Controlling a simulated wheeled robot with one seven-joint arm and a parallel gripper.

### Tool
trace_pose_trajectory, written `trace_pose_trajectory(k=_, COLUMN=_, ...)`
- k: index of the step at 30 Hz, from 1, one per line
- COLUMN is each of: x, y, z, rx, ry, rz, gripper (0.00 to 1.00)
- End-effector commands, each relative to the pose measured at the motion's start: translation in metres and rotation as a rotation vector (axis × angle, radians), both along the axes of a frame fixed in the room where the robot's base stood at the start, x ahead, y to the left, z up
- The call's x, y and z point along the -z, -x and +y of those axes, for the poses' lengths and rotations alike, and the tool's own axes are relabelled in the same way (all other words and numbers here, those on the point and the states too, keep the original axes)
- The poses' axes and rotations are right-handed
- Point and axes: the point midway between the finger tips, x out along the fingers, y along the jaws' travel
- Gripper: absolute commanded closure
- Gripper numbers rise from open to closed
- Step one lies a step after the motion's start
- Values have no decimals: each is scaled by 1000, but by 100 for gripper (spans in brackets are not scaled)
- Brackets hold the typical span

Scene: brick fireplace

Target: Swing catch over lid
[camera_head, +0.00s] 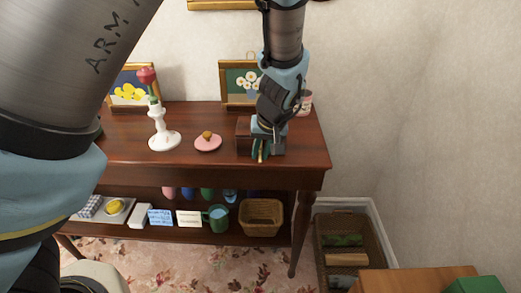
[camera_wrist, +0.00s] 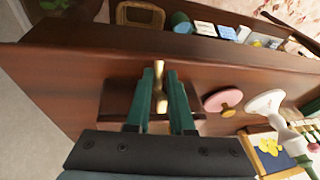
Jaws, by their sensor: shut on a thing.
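A small dark wooden box (camera_head: 243,135) stands on the tabletop near its front right, partly hidden by my gripper (camera_head: 262,154). In the wrist view the box (camera_wrist: 114,100) shows on both sides of the green fingers, its middle covered. A brass catch (camera_wrist: 158,72) lies between the fingers at the front of the box. My gripper in the wrist view (camera_wrist: 160,82) is shut on the catch from both sides. Whether the catch touches the lid is hidden by the fingers.
A pink dish (camera_head: 208,144) with a small brown thing and a white candlestick-like vase (camera_head: 162,138) stand left of the box. Framed flower pictures (camera_head: 130,88) and a jar (camera_head: 306,102) stand behind. The table's front edge is close to the box. A wicker basket (camera_head: 261,217) sits on the lower shelf.

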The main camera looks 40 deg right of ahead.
Motion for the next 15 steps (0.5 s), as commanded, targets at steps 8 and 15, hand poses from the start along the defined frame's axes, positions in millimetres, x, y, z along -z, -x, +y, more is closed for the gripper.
trace_pose_trajectory(k=8, x=-14, y=-2, z=-7, rx=2, ry=-104, rz=142, gripper=100)
trace_pose_trajectory(k=15, x=-20, y=-5, z=-10, rx=5, ry=-226, rz=292, gripper=100)
